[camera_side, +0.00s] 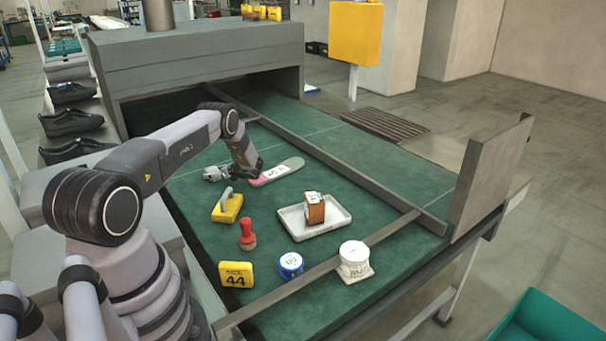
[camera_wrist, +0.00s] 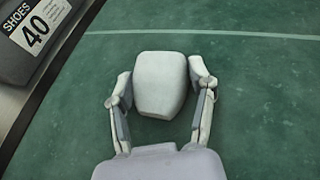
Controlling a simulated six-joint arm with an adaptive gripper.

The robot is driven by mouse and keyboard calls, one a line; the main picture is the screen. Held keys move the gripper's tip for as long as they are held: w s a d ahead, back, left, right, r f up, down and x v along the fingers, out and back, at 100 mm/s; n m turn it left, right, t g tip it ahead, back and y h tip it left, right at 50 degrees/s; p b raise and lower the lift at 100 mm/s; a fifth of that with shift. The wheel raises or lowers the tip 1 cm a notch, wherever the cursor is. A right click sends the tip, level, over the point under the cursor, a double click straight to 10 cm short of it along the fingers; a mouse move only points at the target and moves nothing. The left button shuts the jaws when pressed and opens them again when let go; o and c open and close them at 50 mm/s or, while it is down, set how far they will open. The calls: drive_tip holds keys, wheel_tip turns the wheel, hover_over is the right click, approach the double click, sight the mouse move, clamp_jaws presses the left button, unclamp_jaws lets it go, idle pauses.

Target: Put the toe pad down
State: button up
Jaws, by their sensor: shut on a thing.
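The toe pad (camera_wrist: 160,84) is a pale grey-white block with rounded corners, narrowing toward its lower edge in the wrist view. My gripper (camera_wrist: 160,86) is shut on it, with one finger on each side. The pad is over the green belt, with a dark patch of shadow below it; I cannot tell whether it touches the belt. In the side view my gripper (camera_side: 214,174) is low over the left part of the belt, and the pad cannot be made out there.
An insole (camera_side: 277,172) lies just right of my gripper. A yellow block with a grey handle (camera_side: 228,207), a red stamp (camera_side: 247,236) and a white tray (camera_side: 338,220) with a brown box stand nearer. A dark surface with a "SHOES 40" label (camera_wrist: 33,30) borders the belt.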

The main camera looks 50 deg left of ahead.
drive_tip(key=o, duration=0.9)
drive_tip(key=shift+f, duration=0.1)
